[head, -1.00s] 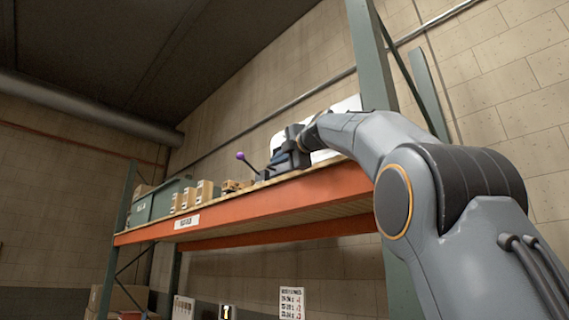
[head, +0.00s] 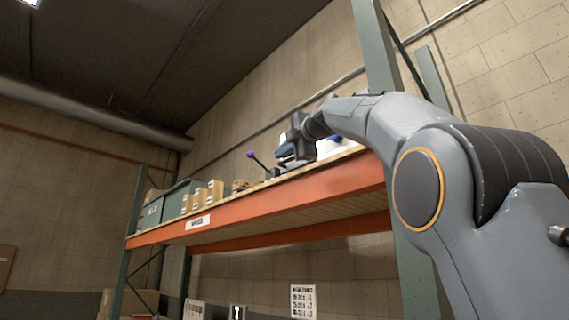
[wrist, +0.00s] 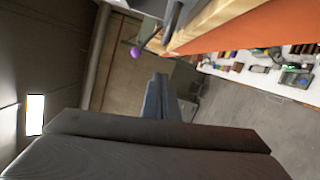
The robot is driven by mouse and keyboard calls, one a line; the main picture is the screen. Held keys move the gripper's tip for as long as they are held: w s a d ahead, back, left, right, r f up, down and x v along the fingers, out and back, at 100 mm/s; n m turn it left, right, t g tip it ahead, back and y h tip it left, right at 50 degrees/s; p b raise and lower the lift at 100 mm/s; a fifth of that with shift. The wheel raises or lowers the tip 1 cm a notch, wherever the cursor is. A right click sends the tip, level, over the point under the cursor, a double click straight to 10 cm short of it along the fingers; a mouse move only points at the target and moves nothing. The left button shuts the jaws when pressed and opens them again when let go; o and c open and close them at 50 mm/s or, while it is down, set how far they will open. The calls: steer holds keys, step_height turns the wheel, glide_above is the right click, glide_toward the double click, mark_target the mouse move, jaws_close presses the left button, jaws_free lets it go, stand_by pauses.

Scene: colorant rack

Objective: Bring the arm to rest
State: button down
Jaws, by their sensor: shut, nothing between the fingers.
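My gripper (head: 284,154) is at the right part of the upper shelf in the head view, above the shelf's front edge. My arm reaches to it from the right. In the wrist view my gripper's fingers (wrist: 156,98) are together with nothing between them. A lever with a purple ball knob (head: 250,154) stands on the shelf just left of my gripper. The purple knob also shows in the wrist view (wrist: 135,53), apart from the fingers.
The orange shelf beam (head: 290,199) runs below my gripper. Small cardboard boxes (head: 200,199) and a grey-green bin (head: 152,212) stand farther left. A green upright (head: 374,45) rises behind my arm. A white object (head: 330,146) is partly hidden by my arm. The aisle floor is clear.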

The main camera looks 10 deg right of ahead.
steer(key=b+v, duration=0.3)
steer(key=v, duration=0.5)
steer(key=shift+f, duration=0.1)
steer(key=w+d+f+m+g+h, duration=0.1)
steer(key=w+f+m+g, duration=0.15)
steer(key=f, duration=0.95)
steer(key=w+f+m+g+h, duration=0.15)
steer(key=w+f+m, duration=0.25)
steer(key=f, duration=0.8)
steer(key=w+d+f+m+g+h, duration=0.1)
steer(key=w+f+m+g, duration=0.2)
steer(key=f, duration=1)
steer(key=s+f+m+g, duration=0.2)
steer(key=s+f+m, duration=0.1)
steer(key=f, duration=0.8)
steer(key=s+f+m+g, duration=0.1)
steer(key=s+f+m, duration=0.2)
steer(key=f, duration=0.8)
steer(key=s+f+m+g+h, duration=0.2)
steer(key=s+f+m+g, duration=0.5)
steer(key=s+f, duration=2.3)
steer(key=shift+s+d+f+m+g, duration=0.3)
steer(key=shift+s+m, duration=0.35)
steer(key=shift+a+h, duration=0.15)
steer(key=shift+h, duration=0.1)
